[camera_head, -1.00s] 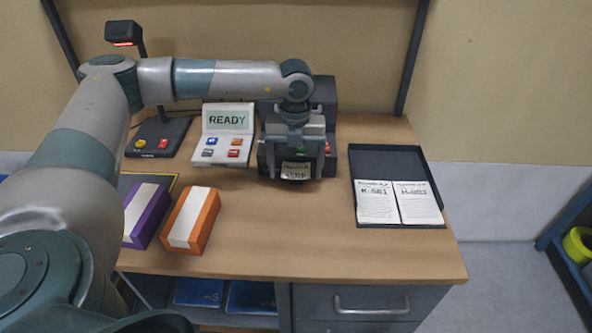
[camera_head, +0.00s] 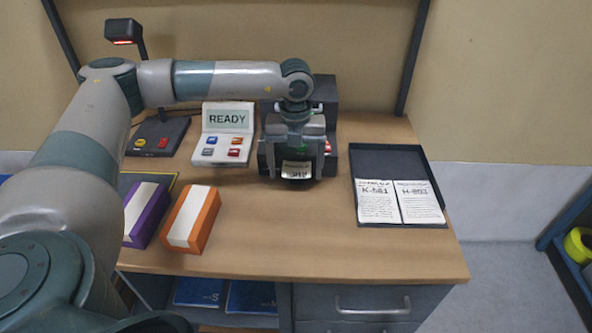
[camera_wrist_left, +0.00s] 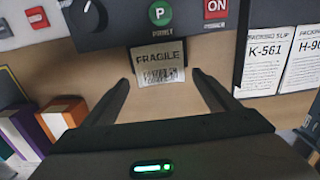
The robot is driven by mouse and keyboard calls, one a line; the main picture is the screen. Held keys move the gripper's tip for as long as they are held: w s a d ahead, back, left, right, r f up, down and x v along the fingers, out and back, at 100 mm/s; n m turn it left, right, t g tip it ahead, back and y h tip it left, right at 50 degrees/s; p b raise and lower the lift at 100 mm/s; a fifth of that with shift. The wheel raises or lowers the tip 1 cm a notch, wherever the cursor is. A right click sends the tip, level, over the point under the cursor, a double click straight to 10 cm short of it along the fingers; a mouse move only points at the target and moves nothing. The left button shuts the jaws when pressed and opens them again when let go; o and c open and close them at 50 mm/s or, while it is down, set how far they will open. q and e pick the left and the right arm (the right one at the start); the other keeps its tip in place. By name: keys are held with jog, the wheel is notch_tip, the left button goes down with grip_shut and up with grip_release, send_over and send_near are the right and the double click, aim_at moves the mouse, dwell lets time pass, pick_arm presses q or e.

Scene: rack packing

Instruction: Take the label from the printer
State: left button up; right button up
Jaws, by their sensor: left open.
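The printer (camera_head: 325,95) is a dark box at the back middle of the table, partly hidden behind my left arm and gripper. In the left wrist view its front panel (camera_wrist_left: 187,14) shows a knob, a green P button and a red ON switch. A pale label (camera_wrist_left: 160,62) printed FRAGILE hangs from the printer's front below the buttons; it also shows in the head view (camera_head: 296,170). My left gripper (camera_wrist_left: 163,85) is open, one finger on each side of the label's lower part, with gaps between fingers and label. My right gripper is not in view.
A black tray (camera_head: 392,160) with two packing slips, K-561 and another, lies at the right. A READY display panel (camera_head: 228,131) stands left of the printer. Purple (camera_head: 147,214) and orange (camera_head: 191,220) boxes sit at front left. A scanner stand (camera_head: 157,138) is behind them. The front middle is clear.

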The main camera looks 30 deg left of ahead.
aim_at(296, 176)
pick_arm(q)
jog(key=shift+f, duration=0.1)
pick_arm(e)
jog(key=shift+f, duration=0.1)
pick_arm(q)
jog(key=c, duration=1.4)
